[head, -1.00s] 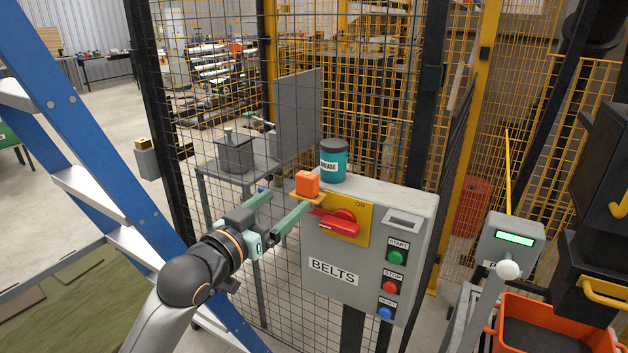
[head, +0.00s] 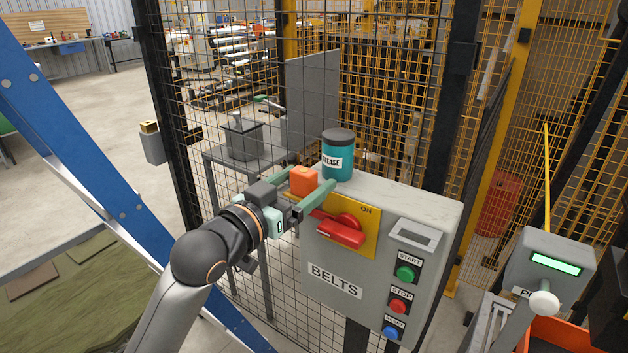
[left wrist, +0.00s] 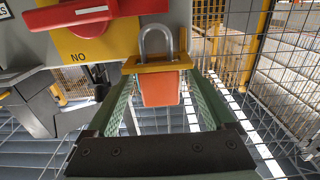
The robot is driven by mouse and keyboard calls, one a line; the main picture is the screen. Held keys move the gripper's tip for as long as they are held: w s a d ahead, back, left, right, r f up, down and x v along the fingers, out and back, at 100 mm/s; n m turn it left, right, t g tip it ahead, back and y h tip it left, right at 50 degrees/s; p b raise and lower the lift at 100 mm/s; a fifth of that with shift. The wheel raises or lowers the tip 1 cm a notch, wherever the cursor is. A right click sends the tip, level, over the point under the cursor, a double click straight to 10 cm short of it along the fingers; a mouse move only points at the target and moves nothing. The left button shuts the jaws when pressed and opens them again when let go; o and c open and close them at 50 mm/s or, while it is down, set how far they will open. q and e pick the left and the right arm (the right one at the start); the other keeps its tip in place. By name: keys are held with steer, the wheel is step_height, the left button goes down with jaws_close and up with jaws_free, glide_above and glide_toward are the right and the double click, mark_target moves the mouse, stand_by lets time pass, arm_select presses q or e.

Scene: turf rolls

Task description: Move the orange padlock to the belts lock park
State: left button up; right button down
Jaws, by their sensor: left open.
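The orange padlock (head: 303,181) sits at the yellow tab (head: 289,195) on the left side of the grey BELTS box (head: 370,235). In the left wrist view, which is upside down, the padlock body (left wrist: 160,89) and its grey shackle (left wrist: 156,40) lie on opposite sides of the yellow tab (left wrist: 143,67). My left gripper (head: 311,177) is open, with one finger on each side of the padlock body. The fingers (left wrist: 160,85) show gaps to the body in the left wrist view. No label marks the lock park. My right gripper is not in view.
A red switch handle (head: 340,233) on a yellow plate lies close to the left gripper's front finger. A teal grease can (head: 337,156) stands on top of the box. Wire mesh fencing is behind, and a blue ladder (head: 90,160) stands at left.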

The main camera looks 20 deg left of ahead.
arm_select(q)
steer(key=shift+w, duration=0.2)
steer(key=shift+s+r, duration=0.1)
jaws_close()
stand_by(0.5)
